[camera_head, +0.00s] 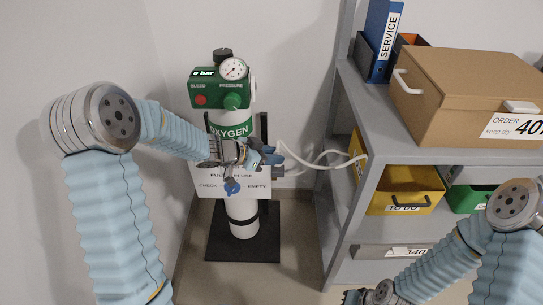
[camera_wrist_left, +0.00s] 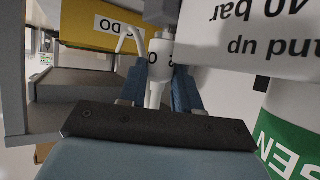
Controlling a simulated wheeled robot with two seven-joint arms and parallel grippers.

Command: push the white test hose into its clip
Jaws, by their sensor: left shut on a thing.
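My left gripper (camera_head: 262,157) is in front of the oxygen cylinder (camera_head: 242,217), just below its green label. It is shut on the white test hose (camera_head: 318,163), which runs right in loose curves towards the shelf. In the left wrist view the hose's thick white end (camera_wrist_left: 160,58) sits between the blue fingers of the left gripper (camera_wrist_left: 157,90). The clip cannot be made out for certain; the gripper and hand hide part of the area. My right gripper (camera_head: 358,297) shows only partly at the bottom edge, and its jaws are unclear.
A green regulator box (camera_head: 218,93) with a gauge (camera_head: 234,69) tops the cylinder. A white sign (camera_head: 207,184) hangs behind my left gripper. A grey shelf (camera_head: 355,98) on the right carries a cardboard box (camera_head: 455,85) and a yellow bin (camera_head: 400,183).

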